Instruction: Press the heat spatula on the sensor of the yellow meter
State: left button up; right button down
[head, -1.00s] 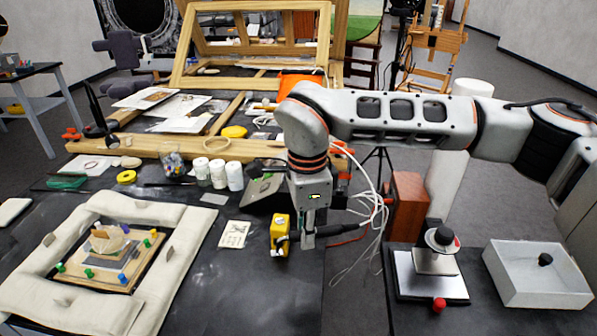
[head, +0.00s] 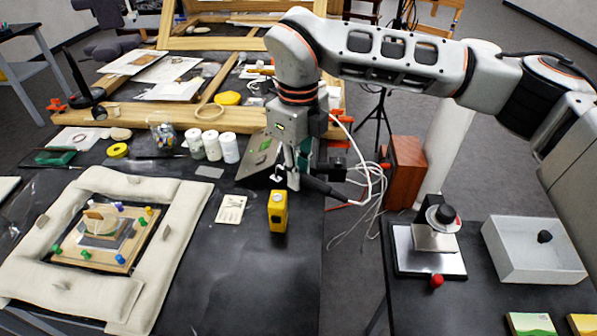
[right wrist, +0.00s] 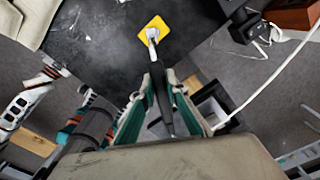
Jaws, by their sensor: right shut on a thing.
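My left gripper is out of view.
White cables (head: 372,185) hang right of the gripper over the gap between tables. White jars (head: 229,148) and a card (head: 231,209) are near the meter. Table in front of the meter is clear.

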aim_at(279, 211)
jog(key=shift+f+b, duration=0.55)
jog(key=shift+f, duration=0.55)
pick_arm(q)
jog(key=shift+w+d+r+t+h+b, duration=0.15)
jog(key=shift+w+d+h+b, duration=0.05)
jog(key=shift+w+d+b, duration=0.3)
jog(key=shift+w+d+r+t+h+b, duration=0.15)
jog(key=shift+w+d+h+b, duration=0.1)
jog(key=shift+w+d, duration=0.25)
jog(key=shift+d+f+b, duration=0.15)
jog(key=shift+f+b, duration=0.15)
jog(key=shift+b, duration=0.1)
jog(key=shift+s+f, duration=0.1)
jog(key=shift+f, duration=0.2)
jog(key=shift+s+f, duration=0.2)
pick_arm(e)
notch_tip(279, 211, down, 3)
jog(key=shift+f, duration=0.15)
pick_arm(q)
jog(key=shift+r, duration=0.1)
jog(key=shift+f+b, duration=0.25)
jog(key=shift+b, duration=0.1)
pick_arm(e)
jog(key=shift+f, duration=0.25)
dwell(1.1)
